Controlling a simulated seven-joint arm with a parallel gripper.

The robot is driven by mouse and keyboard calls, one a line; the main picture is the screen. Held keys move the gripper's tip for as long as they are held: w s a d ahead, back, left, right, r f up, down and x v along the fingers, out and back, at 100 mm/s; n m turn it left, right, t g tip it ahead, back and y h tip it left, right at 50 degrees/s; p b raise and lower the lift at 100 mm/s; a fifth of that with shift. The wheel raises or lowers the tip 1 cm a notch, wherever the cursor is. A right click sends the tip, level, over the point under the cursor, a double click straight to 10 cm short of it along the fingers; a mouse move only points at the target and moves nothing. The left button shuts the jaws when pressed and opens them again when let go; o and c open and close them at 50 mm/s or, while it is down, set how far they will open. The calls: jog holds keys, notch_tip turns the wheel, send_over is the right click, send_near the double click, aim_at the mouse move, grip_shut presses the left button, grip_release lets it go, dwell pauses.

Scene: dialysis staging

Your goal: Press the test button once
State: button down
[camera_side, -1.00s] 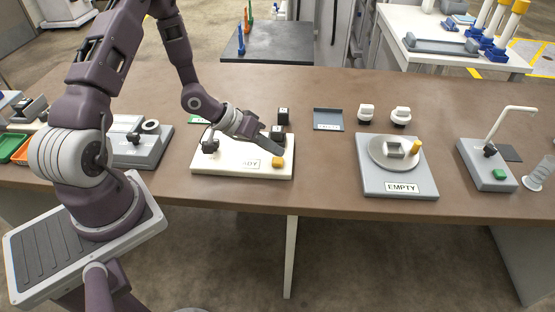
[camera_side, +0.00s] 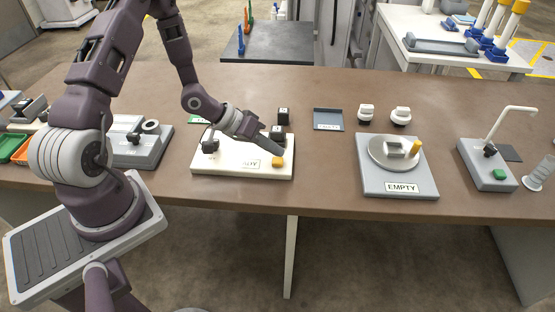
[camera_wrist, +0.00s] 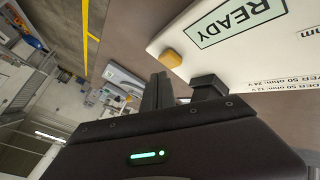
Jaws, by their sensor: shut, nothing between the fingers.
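A yellow button (camera_side: 278,162) sits at the right front of a white test board (camera_side: 225,165). It also shows in the wrist view (camera_wrist: 171,58), beside the label reading READY (camera_wrist: 240,22). My gripper (camera_side: 279,150) is shut and empty, tilted down toward the right. Its tip is close behind the button in the side view; I cannot tell whether they touch. In the wrist view the fingers (camera_wrist: 158,88) are apart from the button in the picture. The board's label is partly unclear in the side view.
Dark blocks (camera_side: 283,115) stand right behind my gripper. A black knob (camera_side: 210,145) is on the board's left. To the right are a blue-grey tray (camera_side: 327,119), a grey station marked EMPTY (camera_side: 402,188) and a stand with a green button (camera_side: 499,174). The table front is clear.

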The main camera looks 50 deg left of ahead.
aim_at(274, 161)
jog(key=shift+f, duration=0.4)
jog(key=shift+f, duration=0.5)
dwell(0.6)
dwell(0.3)
jog(key=shift+r, duration=0.9)
jog(key=shift+r, duration=2.55)
